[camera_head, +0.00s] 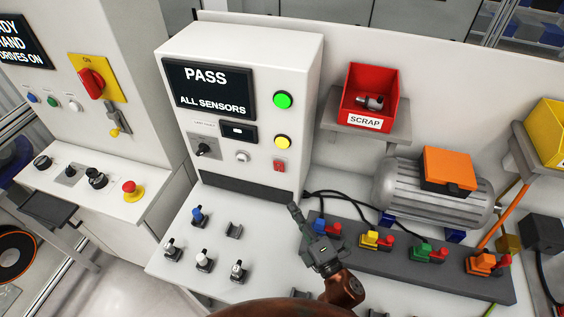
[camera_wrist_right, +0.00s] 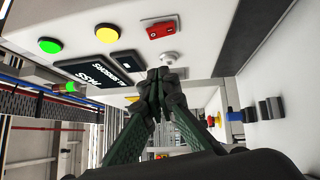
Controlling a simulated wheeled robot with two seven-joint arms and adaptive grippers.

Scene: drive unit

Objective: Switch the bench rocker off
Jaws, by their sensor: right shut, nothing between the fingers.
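A red rocker (camera_head: 279,165) sits low on the right side of the white tester's front panel, below a yellow button. It also shows in the wrist view (camera_wrist_right: 160,30), near the top; which way it is pressed I cannot tell. My right gripper (camera_head: 294,208) is shut and empty, in front of the tester and lower than the rocker in the head view. In the wrist view its closed fingertips (camera_wrist_right: 160,74) point toward the panel, with the rocker beyond them; contact is not visible. My left gripper is not in view.
The tester (camera_head: 238,60) has a screen (camera_head: 210,88) reading "PASS ALL SENSORS", a lit green button (camera_head: 283,100), a yellow button (camera_head: 283,142) and a white button (camera_head: 242,157). A strip (camera_head: 400,262) with coloured connectors, a motor (camera_head: 425,190) and a red scrap bin (camera_head: 371,97) stand to the right.

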